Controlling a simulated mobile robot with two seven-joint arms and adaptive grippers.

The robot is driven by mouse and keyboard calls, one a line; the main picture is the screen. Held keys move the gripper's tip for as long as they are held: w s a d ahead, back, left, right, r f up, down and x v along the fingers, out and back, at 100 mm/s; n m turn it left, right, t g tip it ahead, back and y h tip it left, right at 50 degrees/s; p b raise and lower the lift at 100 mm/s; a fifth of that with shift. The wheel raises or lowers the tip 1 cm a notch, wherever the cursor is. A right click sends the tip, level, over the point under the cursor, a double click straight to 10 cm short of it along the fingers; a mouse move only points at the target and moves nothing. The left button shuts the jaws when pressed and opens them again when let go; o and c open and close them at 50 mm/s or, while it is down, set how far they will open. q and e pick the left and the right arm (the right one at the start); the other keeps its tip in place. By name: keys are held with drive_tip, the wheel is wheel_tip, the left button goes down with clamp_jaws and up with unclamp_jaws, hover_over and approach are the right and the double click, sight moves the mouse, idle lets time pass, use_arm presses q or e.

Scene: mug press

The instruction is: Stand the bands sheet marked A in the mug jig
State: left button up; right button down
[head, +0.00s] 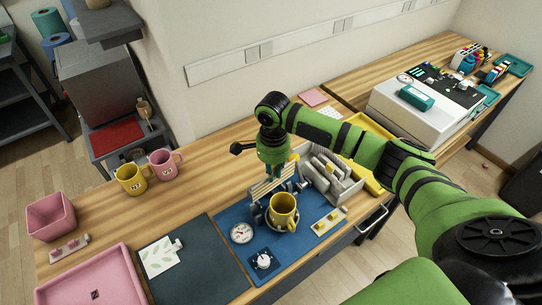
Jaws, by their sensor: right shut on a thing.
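My right gripper (272,174) points down above the blue mat of the mug press. It is shut on a striped sheet (265,188), which looks like the bands sheet; no letter A is readable on it. The sheet is tilted and sits just behind and left of a yellow mug (284,211) in the jig (268,215). The jig is largely hidden by the mug and the sheet, and I cannot tell whether the sheet touches it. My left gripper is out of view.
A gauge (241,233) and a dial (264,261) lie in front on the blue mat (225,215). A grey divided box (340,185) stands right. A leaf-patterned sheet (160,257) lies on a dark mat (205,270). Two mugs (131,179) (164,165) stand at the back left.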

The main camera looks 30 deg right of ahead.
sight(273, 188)
drive_tip(key=shift+s+a+m, duration=0.1)
drive_tip(key=shift+a+m, duration=0.05)
drive_tip(key=shift+m, duration=0.15)
drive_tip(key=shift+f, duration=0.25)
wheel_tip(273, 188, down, 5)
drive_tip(key=shift+f, duration=0.1)
use_arm(q)
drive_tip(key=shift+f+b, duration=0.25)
drive_tip(key=shift+b, duration=0.25)
use_arm(e)
drive_tip(key=shift+f, duration=1.15)
drive_tip(key=shift+d, duration=0.2)
